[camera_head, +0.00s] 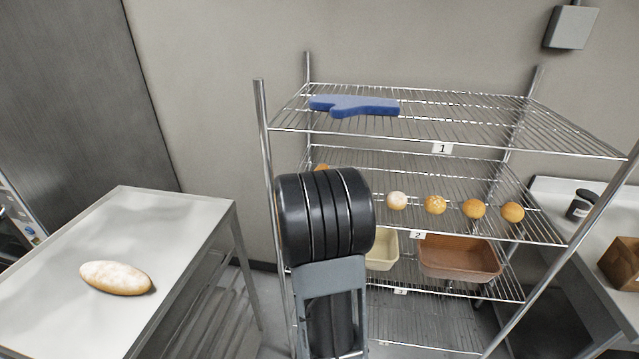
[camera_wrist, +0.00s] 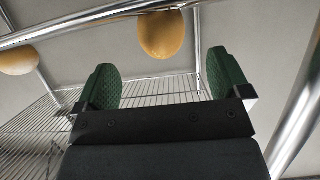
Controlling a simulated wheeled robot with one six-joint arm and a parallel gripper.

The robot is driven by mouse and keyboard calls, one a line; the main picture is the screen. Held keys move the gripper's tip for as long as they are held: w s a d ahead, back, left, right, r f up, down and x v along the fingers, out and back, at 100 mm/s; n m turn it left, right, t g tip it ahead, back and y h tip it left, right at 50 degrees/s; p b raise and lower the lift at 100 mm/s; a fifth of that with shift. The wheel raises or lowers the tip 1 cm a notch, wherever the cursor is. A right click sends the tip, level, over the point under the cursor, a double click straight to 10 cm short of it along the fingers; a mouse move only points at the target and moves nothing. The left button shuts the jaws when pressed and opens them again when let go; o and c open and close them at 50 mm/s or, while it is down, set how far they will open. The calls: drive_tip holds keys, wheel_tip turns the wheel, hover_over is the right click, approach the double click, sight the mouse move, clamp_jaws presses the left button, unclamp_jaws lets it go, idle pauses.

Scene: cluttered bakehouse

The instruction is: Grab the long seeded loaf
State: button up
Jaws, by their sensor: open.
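My gripper (camera_wrist: 163,65) shows in the wrist view with its two green-padded fingers apart and nothing between them. A brown bread piece (camera_wrist: 161,36) lies beyond the fingertips, roughly centred, seen from below; its full length is hidden. In the head view my arm hides the gripper. A long loaf with a pale, dusty top (camera_head: 116,278) lies on the left table; I cannot make out seeds on it. Another golden-brown bread piece (camera_head: 322,168) is on the rack's second shelf, mostly hidden behind my arm, so its shape is unclear.
The wire rack's second shelf (camera_head: 480,185) holds several round rolls (camera_head: 435,205). A blue mitt (camera_head: 355,106) lies on the top shelf. A cream tub (camera_head: 382,250) and a brown tub (camera_head: 459,258) sit below. Rack posts (camera_head: 267,180) and shelf rails are close to my arm.

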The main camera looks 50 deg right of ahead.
drive_tip(key=shift+p+x, duration=0.65)
drive_tip(key=shift+x, duration=2.65)
drive_tip(key=c, duration=0.7)
drive_tip(key=shift+c, duration=0.5)
drive_tip(key=shift+r, duration=0.15)
